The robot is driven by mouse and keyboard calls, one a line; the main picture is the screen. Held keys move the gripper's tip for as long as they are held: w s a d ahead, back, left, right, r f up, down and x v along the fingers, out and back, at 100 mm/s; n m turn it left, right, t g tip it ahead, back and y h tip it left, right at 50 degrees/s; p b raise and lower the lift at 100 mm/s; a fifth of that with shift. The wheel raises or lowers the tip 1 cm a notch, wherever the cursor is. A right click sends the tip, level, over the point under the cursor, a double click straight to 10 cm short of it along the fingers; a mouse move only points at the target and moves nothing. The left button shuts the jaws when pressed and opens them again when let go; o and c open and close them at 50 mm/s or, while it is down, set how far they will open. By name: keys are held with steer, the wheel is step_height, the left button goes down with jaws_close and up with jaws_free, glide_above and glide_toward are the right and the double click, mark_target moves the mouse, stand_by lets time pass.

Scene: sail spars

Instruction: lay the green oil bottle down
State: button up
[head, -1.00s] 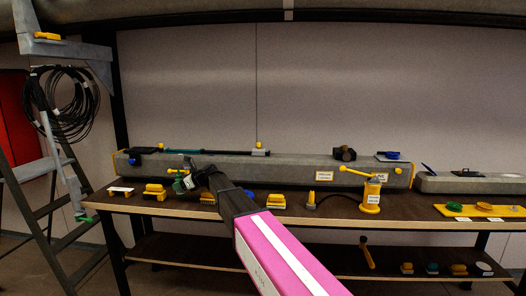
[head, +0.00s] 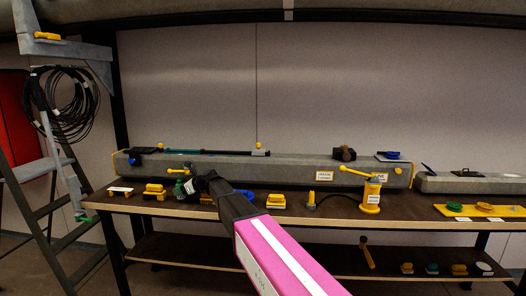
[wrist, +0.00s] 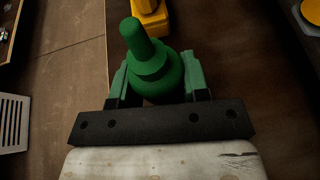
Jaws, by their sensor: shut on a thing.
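The green oil bottle (wrist: 153,68) is between the two fingers of my gripper (wrist: 155,88) in the wrist view. Its narrow neck and cap point toward the top of that picture, and the gripper hides its lower part. In the head view the bottle (head: 179,189) is a small green shape at the left part of the bench, just left of my gripper (head: 187,185). My gripper is shut on it. I cannot tell whether its base touches the bench top.
The dark bench (head: 335,207) holds yellow blocks (head: 154,191) left of the bottle and another yellow block (head: 275,201) to the right. A yellow pump-like fixture (head: 371,192) stands further right. A long grey spar (head: 290,170) runs behind.

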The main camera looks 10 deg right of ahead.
steer(key=o, duration=1)
steer(key=shift+o, duration=0.2)
step_height(320, 180, up, 31)
steer(key=d, duration=0.1)
steer(key=shift+f, duration=0.2)
steer(key=shift+w, duration=0.1)
